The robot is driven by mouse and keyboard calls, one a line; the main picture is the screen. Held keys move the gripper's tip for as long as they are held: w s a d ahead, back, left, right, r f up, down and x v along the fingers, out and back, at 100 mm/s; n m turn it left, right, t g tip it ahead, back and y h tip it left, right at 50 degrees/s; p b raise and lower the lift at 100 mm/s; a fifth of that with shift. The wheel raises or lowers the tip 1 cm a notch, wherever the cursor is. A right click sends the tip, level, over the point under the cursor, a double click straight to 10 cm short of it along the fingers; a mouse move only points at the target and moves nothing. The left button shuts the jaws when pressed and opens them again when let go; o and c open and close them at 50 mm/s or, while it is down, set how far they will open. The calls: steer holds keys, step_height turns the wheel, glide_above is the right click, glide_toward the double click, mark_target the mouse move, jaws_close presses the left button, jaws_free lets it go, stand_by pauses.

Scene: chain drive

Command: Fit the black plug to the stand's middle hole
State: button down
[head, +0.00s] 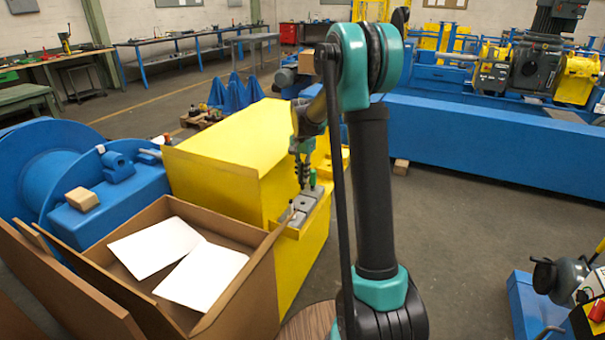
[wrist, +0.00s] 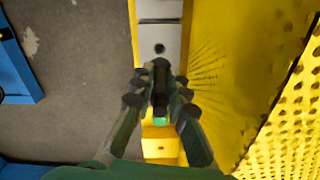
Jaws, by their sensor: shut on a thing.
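My gripper (wrist: 160,92) is shut on the black plug (wrist: 160,75), which sits between the fingers in the wrist view. In the head view my gripper (head: 302,180) hangs above the grey stand (head: 306,207) on the yellow ledge. The grey top of the stand (wrist: 160,34) also shows in the wrist view, with a dark round spot ahead of the plug; I cannot tell if it is a hole. A green piece (head: 312,178) stands at the far end of the stand, and a pale, dark-tipped piece (head: 291,207) at the near end. The plug's lower end and the middle hole are hidden.
A large yellow housing (head: 225,140) stands directly beside the stand. An open cardboard box (head: 262,285) with white sheets is in front of it. A blue machine (head: 75,175) is at the left. Open floor (head: 445,240) lies to the right.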

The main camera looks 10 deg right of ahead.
mark_target(303, 189)
steer(key=shift+f, duration=2.7)
steer(key=shift+f, duration=2)
steer(key=c, duration=1.4)
jaws_free()
step_height(303, 189, up, 12)
steer(key=shift+f, duration=0.1)
steer(key=s+d+f+n+t, duration=0.1)
steer(key=s+f+n, duration=0.1)
steer(key=s, duration=0.9)
steer(key=s+d+f+n+t, duration=0.1)
steer(key=s+n, duration=0.3)
steer(key=s, duration=0.7)
steer(key=s+d+f+n+t, duration=0.2)
steer(key=s+f+n, duration=0.1)
steer(key=s, duration=0.9)
